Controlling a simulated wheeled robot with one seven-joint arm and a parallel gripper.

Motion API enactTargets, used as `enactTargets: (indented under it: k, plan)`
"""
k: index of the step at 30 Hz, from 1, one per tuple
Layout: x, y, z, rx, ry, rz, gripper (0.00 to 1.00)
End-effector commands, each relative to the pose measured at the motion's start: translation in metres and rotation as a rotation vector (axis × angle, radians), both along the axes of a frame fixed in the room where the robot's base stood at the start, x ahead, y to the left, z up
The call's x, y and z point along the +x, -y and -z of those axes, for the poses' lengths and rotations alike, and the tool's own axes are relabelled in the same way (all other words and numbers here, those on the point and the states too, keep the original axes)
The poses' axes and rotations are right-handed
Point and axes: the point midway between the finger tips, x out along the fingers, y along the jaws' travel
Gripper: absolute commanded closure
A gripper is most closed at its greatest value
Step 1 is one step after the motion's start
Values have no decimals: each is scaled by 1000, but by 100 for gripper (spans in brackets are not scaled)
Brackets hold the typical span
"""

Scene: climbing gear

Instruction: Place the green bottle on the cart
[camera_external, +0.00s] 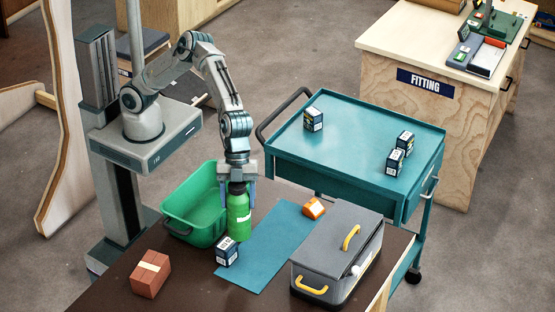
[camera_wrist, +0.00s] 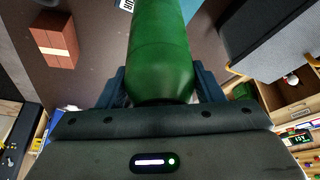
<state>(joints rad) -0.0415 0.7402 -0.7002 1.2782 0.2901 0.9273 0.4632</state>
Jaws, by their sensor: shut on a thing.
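The green bottle (camera_external: 238,214) is upright at the table, between the green bin and the blue mat. My gripper (camera_external: 238,186) is shut on its upper part from above. In the wrist view the green bottle (camera_wrist: 162,50) fills the middle, between the blue fingers of my gripper (camera_wrist: 160,92). I cannot tell whether the bottle's base touches the table. The teal cart (camera_external: 350,150) stands behind the table to the right, with several small dark boxes on its top.
A green bin (camera_external: 178,222) stands left of the bottle. A small dark box (camera_external: 227,251), a brick-coloured box (camera_external: 150,273), an orange item (camera_external: 314,208) and a grey toolbox (camera_external: 318,246) are on the table. The middle of the cart top is clear.

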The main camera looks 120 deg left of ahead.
Motion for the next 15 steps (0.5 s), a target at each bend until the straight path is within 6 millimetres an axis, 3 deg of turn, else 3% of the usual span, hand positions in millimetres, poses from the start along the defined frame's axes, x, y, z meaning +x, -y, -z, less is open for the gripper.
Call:
enactTargets:
  k: [5,15]
  plan:
    - [18,-47,1,1,4,-124,86]
    - [52,-226,1,1,5,-594,86]
